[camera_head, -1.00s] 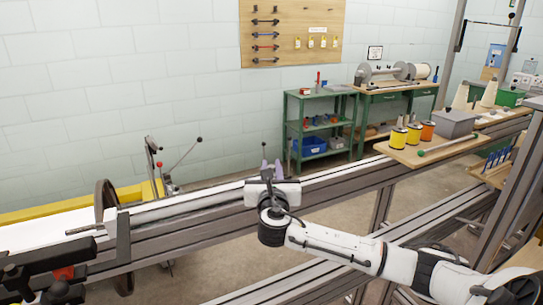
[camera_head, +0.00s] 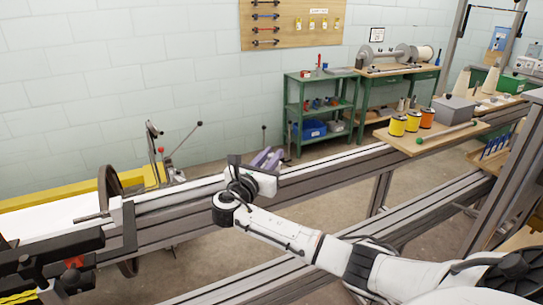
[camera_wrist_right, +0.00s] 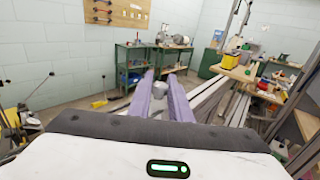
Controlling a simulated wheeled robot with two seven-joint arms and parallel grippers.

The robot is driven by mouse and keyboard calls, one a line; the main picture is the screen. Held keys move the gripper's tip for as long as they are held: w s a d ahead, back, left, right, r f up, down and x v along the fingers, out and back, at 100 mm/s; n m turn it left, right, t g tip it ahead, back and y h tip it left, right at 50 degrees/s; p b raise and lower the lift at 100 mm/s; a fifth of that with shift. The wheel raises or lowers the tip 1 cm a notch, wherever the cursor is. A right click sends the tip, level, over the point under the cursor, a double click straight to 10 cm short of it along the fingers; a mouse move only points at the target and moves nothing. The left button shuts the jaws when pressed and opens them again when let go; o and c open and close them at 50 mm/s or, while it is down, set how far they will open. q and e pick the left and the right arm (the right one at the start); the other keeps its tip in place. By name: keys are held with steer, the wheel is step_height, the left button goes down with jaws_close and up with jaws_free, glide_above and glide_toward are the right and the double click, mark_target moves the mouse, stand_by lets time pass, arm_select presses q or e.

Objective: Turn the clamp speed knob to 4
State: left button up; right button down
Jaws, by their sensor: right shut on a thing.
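My right gripper (camera_head: 268,157) reaches over the long metal rail from the lower right. Its two purple fingers point away from the head camera. In the right wrist view the fingers (camera_wrist_right: 159,98) are shut on a small grey, rounded, knob-like thing (camera_wrist_right: 158,87). I cannot read any mark or number on it, and the gripper hides it in the head view. I cannot tell for certain that it is the clamp speed knob. My left gripper is not in view.
The long rail (camera_head: 330,166) crosses the scene. A board with yellow spools (camera_head: 398,126) and a grey box (camera_head: 452,110) is at the right. Green shelves (camera_head: 290,97) stand by the wall. A dark wheel (camera_head: 110,190) and levers are at the left.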

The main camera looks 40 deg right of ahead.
steer(key=shift+r, duration=0.15)
steer(key=c, duration=1.6)
jaws_free()
steer(key=v, duration=1)
steer(key=shift+a+b, duration=0.1)
steer(key=shift+b, duration=0.3)
